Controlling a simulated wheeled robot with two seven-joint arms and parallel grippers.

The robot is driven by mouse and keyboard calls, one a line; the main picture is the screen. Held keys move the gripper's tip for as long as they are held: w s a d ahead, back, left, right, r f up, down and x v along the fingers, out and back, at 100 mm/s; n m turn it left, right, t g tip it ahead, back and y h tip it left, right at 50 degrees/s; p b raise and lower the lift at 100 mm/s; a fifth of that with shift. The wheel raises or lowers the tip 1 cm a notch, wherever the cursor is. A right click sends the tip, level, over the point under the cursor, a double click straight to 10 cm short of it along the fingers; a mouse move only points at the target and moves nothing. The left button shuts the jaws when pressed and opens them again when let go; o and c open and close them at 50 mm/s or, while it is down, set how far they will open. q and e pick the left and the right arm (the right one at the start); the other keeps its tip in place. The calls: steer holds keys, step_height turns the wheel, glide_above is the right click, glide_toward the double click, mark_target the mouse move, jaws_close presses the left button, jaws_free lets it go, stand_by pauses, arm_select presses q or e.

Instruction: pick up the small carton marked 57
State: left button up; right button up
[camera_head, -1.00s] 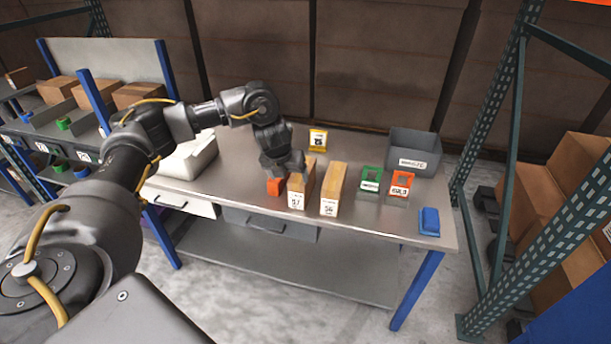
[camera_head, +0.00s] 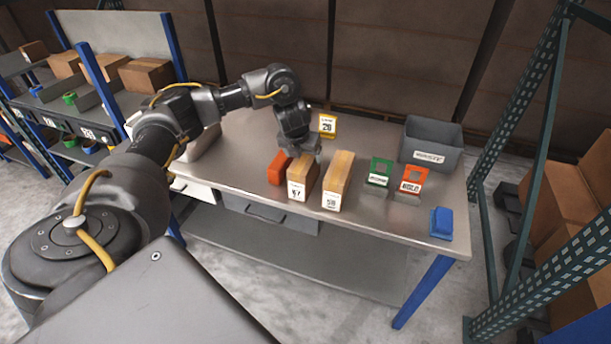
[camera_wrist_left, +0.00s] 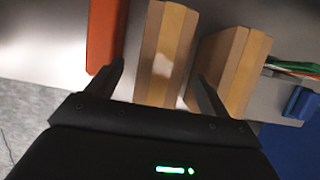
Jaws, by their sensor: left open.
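The small carton marked 57 (camera_head: 299,183) stands on the steel table, a long tan box with a white label on its near end. In the left wrist view the carton (camera_wrist_left: 163,60) lies between the two spread fingers. My left gripper (camera_head: 301,153) is open, just above the far part of the carton, and hides some of it. In the left wrist view the gripper's (camera_wrist_left: 160,80) fingers show on both sides of the carton; I cannot tell whether they touch it. My right gripper is not in view.
An orange box (camera_head: 278,168) stands close left of the carton, and a similar carton (camera_head: 339,182) close right. Green (camera_head: 379,172) and orange (camera_head: 411,181) sign holders, a grey bin (camera_head: 432,145), a blue object (camera_head: 441,223) and a yellow sign (camera_head: 327,124) are also on the table (camera_head: 385,222).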

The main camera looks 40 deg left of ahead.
mark_target(305, 158)
arm_select(q)
steer(key=shift+d+f, duration=0.1)
steer(key=b+x, duration=0.1)
steer(key=x, duration=0.4)
steer(key=shift+w, duration=0.1)
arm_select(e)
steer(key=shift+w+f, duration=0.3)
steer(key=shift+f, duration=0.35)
arm_select(q)
steer(key=shift+f, duration=0.2)
steer(key=shift+c, duration=0.4)
steer(key=c, duration=1.3)
steer(key=shift+r, duration=0.15)
